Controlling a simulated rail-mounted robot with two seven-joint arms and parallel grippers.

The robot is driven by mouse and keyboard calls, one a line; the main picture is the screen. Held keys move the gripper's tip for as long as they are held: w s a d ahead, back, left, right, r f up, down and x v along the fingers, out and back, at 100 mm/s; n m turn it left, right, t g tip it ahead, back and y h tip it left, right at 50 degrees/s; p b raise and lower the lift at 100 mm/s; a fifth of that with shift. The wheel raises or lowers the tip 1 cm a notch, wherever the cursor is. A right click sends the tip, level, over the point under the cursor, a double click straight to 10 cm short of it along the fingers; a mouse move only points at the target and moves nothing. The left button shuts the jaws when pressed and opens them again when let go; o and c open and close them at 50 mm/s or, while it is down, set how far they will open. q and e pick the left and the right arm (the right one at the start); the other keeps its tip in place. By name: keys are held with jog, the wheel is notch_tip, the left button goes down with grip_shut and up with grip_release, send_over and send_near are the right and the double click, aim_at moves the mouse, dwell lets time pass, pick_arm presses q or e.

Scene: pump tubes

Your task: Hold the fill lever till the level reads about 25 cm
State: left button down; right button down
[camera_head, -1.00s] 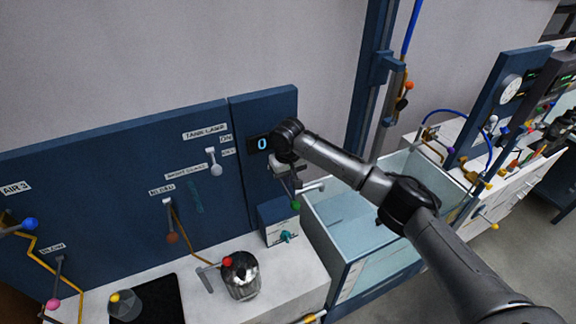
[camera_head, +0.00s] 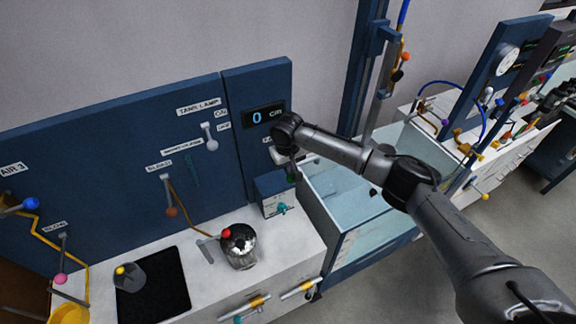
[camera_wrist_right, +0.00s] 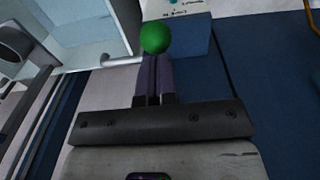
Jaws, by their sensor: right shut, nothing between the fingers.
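The fill lever ends in a green ball knob (camera_head: 290,178), beside a small blue box with a teal knob at the near end of the panel. The level display (camera_head: 262,116) on the blue panel reads 0 cm. My right gripper (camera_head: 291,168) is at the green knob, partly hidden by its own wrist. In the right wrist view, the gripper (camera_wrist_right: 155,75) has its two dark fingers shut together, with nothing between them. The green knob (camera_wrist_right: 155,38) lies just at the fingertips; I cannot tell whether they touch. My left gripper is not in view.
The glass-walled tank (camera_head: 340,195) stands right of the panel, under my right arm. A glass jar with a red knob (camera_head: 240,247) and a black mat (camera_head: 155,287) are on the white counter. Several other levers hang on the panel, such as the lamp lever (camera_head: 210,138).

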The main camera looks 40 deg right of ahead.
aim_at(289, 179)
jog(key=shift+s+f+p, duration=0.15)
jog(key=shift+f+p, duration=0.05)
jog(key=shift+p, duration=0.15)
jog(key=f+t, duration=0.1)
jog(key=f+t+p, duration=0.1)
jog(key=f, duration=0.1)
jog(key=f+t+h, duration=0.1)
jog(key=shift+s+a+f+t+p, duration=0.1)
jog(key=shift+s+f+t+p, duration=0.15)
jog(key=shift+f+t+p, duration=0.15)
jog(key=shift+w+f, duration=0.1)
jog(key=shift+f, duration=0.7)
jog(key=shift+f, duration=0.15)
dwell(0.6)
